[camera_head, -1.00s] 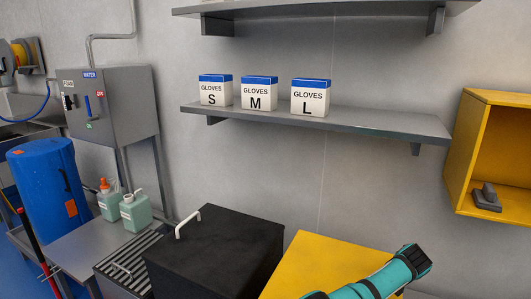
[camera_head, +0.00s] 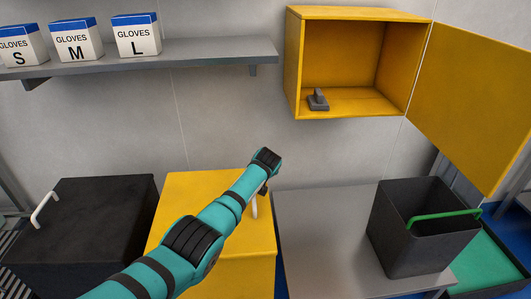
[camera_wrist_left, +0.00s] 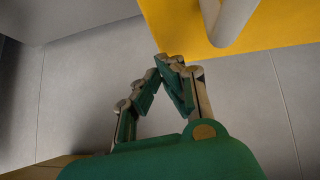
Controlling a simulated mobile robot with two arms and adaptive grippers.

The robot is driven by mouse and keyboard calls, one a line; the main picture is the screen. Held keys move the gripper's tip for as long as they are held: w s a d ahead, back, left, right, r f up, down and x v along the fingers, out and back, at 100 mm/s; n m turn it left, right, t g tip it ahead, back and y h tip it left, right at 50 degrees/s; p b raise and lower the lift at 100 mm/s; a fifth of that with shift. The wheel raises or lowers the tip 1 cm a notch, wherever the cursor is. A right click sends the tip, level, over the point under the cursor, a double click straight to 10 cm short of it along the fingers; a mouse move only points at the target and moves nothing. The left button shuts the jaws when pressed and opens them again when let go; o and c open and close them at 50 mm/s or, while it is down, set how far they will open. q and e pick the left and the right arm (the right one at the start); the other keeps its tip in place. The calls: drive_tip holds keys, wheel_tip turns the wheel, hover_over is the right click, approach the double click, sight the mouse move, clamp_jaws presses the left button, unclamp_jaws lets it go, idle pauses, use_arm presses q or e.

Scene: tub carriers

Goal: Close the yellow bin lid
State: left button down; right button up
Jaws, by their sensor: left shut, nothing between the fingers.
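The yellow bin (camera_head: 250,272) stands at the lower middle of the head view, partly hidden behind my left arm. Its yellow lid (camera_head: 190,182) looks flat and down on the bin, though my arm covers much of it. A white bar handle (camera_head: 254,206) shows at the lid's right side. My left gripper (camera_head: 263,189) is beside this handle, small and partly hidden by the wrist. In the left wrist view its green fingers (camera_wrist_left: 174,68) meet at the tips, shut and empty. The yellow surface (camera_wrist_left: 185,22) and the white handle (camera_wrist_left: 230,18) lie beyond the fingertips, apart from them.
A black box (camera_head: 85,215) with a white handle stands left of the bin. Right of it is a grey table (camera_head: 320,215) with a dark green-handled tub (camera_head: 415,245). An open yellow wall cabinet (camera_head: 291,65) hangs above. A shelf (camera_head: 190,55) holds glove boxes.

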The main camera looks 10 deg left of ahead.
use_arm(q)
drive_tip(key=w+r+p+v, duration=0.1)
drive_tip(key=v, duration=1)
drive_tip(key=shift+d, duration=0.2)
use_arm(e)
drive_tip(key=shift+d+r, duration=0.15)
drive_tip(key=shift+r, duration=0.6)
drive_tip(key=shift+d+r, duration=0.1)
drive_tip(key=shift+r, duration=0.6)
